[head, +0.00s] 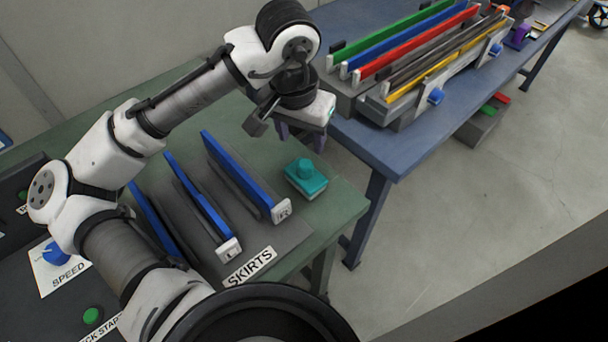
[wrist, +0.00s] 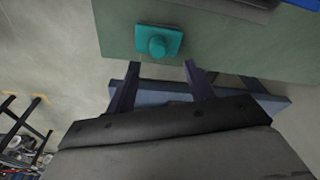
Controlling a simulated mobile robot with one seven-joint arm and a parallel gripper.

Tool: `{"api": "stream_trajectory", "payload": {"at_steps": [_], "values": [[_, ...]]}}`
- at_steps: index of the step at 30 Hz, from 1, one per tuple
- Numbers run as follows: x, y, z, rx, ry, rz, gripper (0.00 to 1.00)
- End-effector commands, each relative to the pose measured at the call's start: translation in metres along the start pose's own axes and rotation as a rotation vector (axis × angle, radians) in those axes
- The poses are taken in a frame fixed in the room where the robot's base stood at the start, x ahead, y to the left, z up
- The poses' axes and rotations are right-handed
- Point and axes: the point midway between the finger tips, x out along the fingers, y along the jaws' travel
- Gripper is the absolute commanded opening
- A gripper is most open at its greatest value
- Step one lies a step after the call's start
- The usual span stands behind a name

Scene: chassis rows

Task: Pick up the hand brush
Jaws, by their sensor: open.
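The hand brush appears to be the teal block with a round knob on top (head: 305,178), with a paler underside. It sits on the green table (head: 335,205) near its right edge, beside the blue skirts. It also shows in the wrist view (wrist: 172,42), just beyond the fingertips. My gripper (head: 301,138) is open and empty, above and behind the brush in the head view. Its two dark fingers (wrist: 161,76) are apart in the wrist view, and neither appears to touch the brush.
Blue skirts (head: 240,178) stand in a dark rack left of the brush, behind a "SKIRTS" label (head: 250,266). A blue table (head: 400,150) on the right bears a rack of coloured bars (head: 410,50). Speed controls (head: 58,255) lie at the left. Open floor lies at the right.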

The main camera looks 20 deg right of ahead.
Motion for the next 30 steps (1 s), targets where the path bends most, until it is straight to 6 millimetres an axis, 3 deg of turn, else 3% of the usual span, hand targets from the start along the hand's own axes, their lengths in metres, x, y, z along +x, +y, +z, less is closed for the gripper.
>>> {"api": "stream_trajectory", "payload": {"at_steps": [6,14,21,30], "values": [[0.037,0.000,0.000,0.000,0.000,0.001,0.54],[0.055,0.001,0.001,0.001,0.000,0.000,0.54],[0.090,0.003,0.001,0.001,0.000,0.001,0.54],[0.098,0.003,0.001,0.001,0.002,0.000,0.54]]}}
